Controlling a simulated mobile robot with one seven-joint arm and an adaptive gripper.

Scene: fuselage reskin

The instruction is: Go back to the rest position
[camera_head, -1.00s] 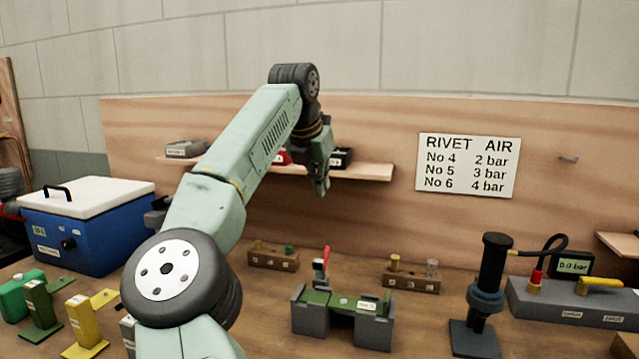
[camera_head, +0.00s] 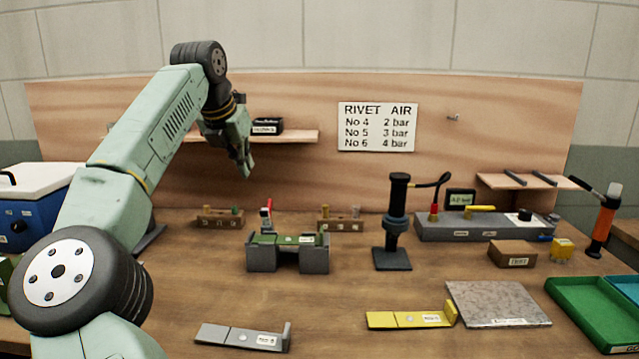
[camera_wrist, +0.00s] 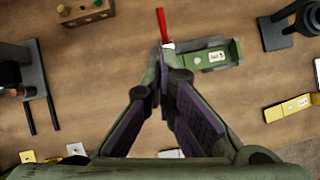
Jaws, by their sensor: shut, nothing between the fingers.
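My gripper (camera_head: 246,163) is shut and empty, held up in the air in front of the wooden back board, left of the sign in the head view. In the wrist view my gripper (camera_wrist: 164,88) points down over the bench with its fingertips together. Beneath it are a grey fixture (camera_head: 262,259) with a green plate (camera_head: 285,240) on it and a red-handled clamp (camera_head: 266,213). The green plate also shows in the wrist view (camera_wrist: 196,61). The gripper touches nothing that I can see.
A black upright tool (camera_head: 392,235) stands right of the fixture. A grey plate (camera_head: 240,337), a yellow bracket (camera_head: 395,320) and a stone slab (camera_head: 495,303) lie at the front. A shelf (camera_head: 290,136) is behind my gripper; a blue cooler (camera_head: 45,215) stands left.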

